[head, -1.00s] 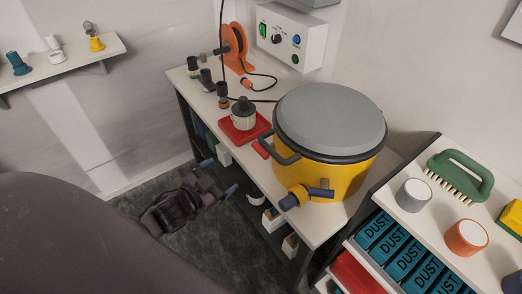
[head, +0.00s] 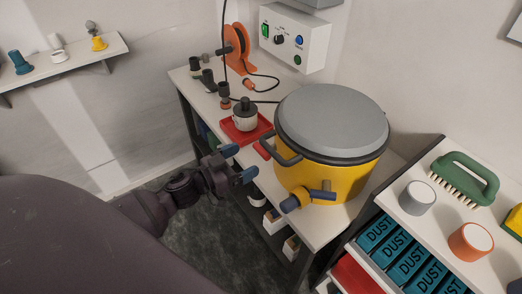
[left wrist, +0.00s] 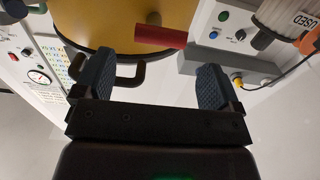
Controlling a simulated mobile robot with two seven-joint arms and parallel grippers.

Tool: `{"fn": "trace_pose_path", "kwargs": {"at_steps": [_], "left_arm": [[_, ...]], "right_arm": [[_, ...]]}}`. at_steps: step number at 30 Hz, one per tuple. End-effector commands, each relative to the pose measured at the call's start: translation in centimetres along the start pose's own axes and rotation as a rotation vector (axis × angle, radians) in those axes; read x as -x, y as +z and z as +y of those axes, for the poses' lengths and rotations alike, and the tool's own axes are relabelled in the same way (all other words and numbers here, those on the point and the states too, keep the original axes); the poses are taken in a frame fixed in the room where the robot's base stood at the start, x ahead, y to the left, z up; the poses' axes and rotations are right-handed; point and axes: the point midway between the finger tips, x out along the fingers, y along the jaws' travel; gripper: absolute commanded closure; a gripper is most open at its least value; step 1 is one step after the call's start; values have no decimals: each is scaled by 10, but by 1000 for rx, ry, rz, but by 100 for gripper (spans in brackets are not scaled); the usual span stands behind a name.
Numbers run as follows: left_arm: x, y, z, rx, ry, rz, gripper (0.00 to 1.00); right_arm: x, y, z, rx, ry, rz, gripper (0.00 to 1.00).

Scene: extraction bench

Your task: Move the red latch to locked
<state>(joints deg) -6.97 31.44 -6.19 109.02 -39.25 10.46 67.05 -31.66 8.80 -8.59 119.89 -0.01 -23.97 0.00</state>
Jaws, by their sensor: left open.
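The red latch (head: 262,150) sticks out from the left side of the yellow drum (head: 330,186), close to the drum's dark handle; part of it is hidden in the head view. In the left wrist view the red latch (left wrist: 161,37) lies roughly level beyond the fingertips, attached near a short stub on the drum (left wrist: 105,22). My left gripper (head: 239,163) is open and empty, just left of the latch and apart from it. Its two blue fingers (left wrist: 155,80) are spread wide in the left wrist view. My right gripper is not in view.
The drum's dark handle (left wrist: 131,76) shows close to one finger. A red tray (head: 238,136) with a dark-capped jar stands behind on the bench. A control box (head: 295,40) hangs on the wall. A shelf unit (head: 437,232) with a brush and cups stands at right.

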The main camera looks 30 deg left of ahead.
Motion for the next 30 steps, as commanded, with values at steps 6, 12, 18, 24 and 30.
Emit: {"fn": "trace_pose_path", "kwargs": {"at_steps": [6, 12, 18, 24, 30], "left_arm": [[-35, 1, 0, -1, 2, 0, 11], [-56, 1, 0, 0, 0, -1, 11], [-63, 0, 0, -1, 0, -1, 11], [-63, 0, 0, -1, 0, -1, 11], [-63, 0, 0, -1, 0, -1, 35]], "right_arm": [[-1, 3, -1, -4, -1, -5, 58], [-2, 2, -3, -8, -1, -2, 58], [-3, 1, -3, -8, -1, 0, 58], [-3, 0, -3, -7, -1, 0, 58], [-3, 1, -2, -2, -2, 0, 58]]}}
